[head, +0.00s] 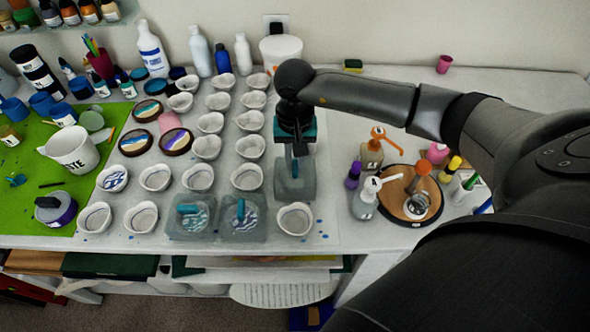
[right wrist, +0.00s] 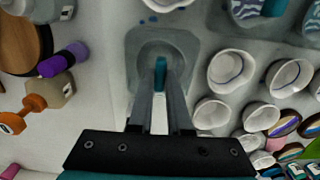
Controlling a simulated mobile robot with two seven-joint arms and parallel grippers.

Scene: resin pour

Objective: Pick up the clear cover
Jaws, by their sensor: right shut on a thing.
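The clear cover (head: 294,190) is a see-through, greyish square lid with a teal handle, among the white bowls in the head view. My right gripper (head: 295,160) points down over it and is shut on the teal handle. In the right wrist view the handle (right wrist: 160,73) sits between the fingertips, with the clear cover (right wrist: 187,50) spread out around it. I cannot tell whether the cover touches the table. My left gripper is not in view.
Two similar covers (head: 175,232) (head: 259,230) stand over bowls to the left. A white bowl (head: 295,219) is just in front of the held cover. Bottles and a round wooden board (head: 423,183) stand to the right. Rows of bowls fill the left side.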

